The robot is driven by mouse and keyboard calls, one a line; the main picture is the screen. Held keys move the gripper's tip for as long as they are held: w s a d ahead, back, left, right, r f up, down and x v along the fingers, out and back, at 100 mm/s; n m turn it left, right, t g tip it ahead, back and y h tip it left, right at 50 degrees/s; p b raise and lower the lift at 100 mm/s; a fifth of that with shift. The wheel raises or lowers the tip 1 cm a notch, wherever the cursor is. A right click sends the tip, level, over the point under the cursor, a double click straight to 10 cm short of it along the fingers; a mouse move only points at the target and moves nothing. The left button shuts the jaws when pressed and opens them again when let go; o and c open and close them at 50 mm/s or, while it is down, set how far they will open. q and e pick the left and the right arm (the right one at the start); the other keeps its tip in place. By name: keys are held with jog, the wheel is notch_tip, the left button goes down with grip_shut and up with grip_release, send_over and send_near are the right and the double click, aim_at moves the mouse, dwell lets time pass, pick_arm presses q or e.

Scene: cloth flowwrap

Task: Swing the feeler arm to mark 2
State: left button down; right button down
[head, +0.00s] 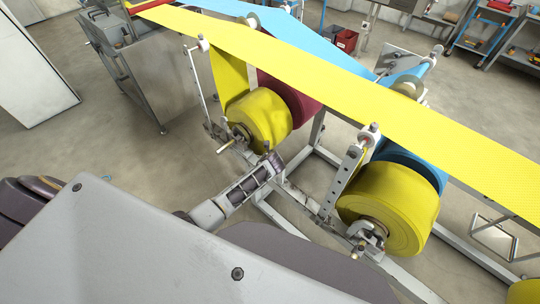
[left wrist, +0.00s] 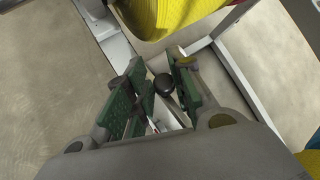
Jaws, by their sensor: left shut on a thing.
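My left gripper (head: 268,164) is beside the frame, just below the nearer-left yellow roll (head: 262,118). In the left wrist view its green-padded fingers (left wrist: 162,92) are closed around a black round knob (left wrist: 164,84). Two upright perforated arms with rollers stand by the rolls, one at the left (head: 196,84) and one at the right (head: 346,178). I cannot tell which is the feeler arm, or whether the knob belongs to it. No numbered marks can be read. My right gripper is not in view.
A yellow web (head: 300,60) runs across above the rolls. A second yellow roll (head: 395,208) sits at the right, with a blue roll (head: 405,160) behind it. A grey metal cabinet (head: 150,85) stands at the left. Bare floor (head: 110,160) lies left of the frame.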

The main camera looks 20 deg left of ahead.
pick_arm(q)
jog(key=shift+w+d+r, duration=0.35)
jog(key=shift+w+r, duration=0.1)
jog(key=c, duration=1.3)
grip_release()
jog(key=shift+c, duration=0.2)
jog(key=shift+s+f, duration=0.1)
jog(key=shift+f, duration=0.05)
jog(key=shift+s+a+f, duration=0.1)
jog(key=shift+a+f, duration=0.05)
jog(key=shift+a, duration=0.05)
jog(key=shift+s, duration=0.1)
jog(key=shift+s, duration=0.1)
jog(key=v, duration=1.1)
jog(key=shift+s+r, duration=0.15)
jog(key=shift+r, duration=0.2)
